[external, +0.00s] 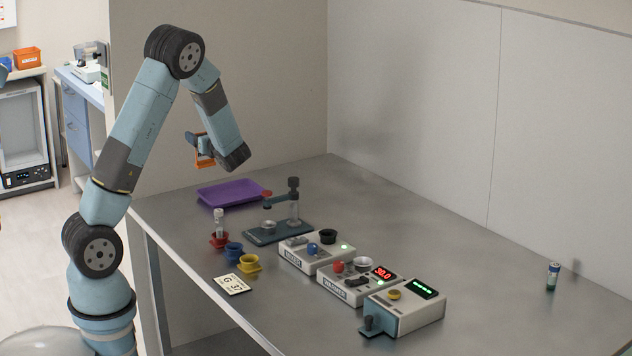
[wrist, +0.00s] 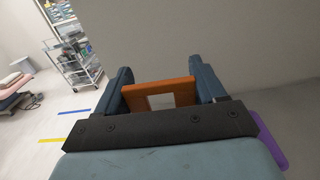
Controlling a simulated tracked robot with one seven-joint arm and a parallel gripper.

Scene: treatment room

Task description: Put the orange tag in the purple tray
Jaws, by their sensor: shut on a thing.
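The orange tag (wrist: 177,88) is a flat orange frame with a pale middle, held between the two fingers of my gripper (wrist: 164,86) in the wrist view. In the external view my gripper (external: 200,146) is shut on the tag (external: 205,160) and holds it well above the table, above the back left area near the tray. The purple tray (external: 232,193) lies flat at the table's back left edge and looks empty. A part of the tray (wrist: 268,140) also shows at the right in the wrist view, partly hidden by my gripper's body.
A dark stand with a clear tube (external: 280,230) is right of the tray. Red, blue and yellow cups (external: 234,252) and a white card (external: 232,284) lie in front. A battery-like cylinder (external: 553,276) stands far right; the table's right side is mostly clear.

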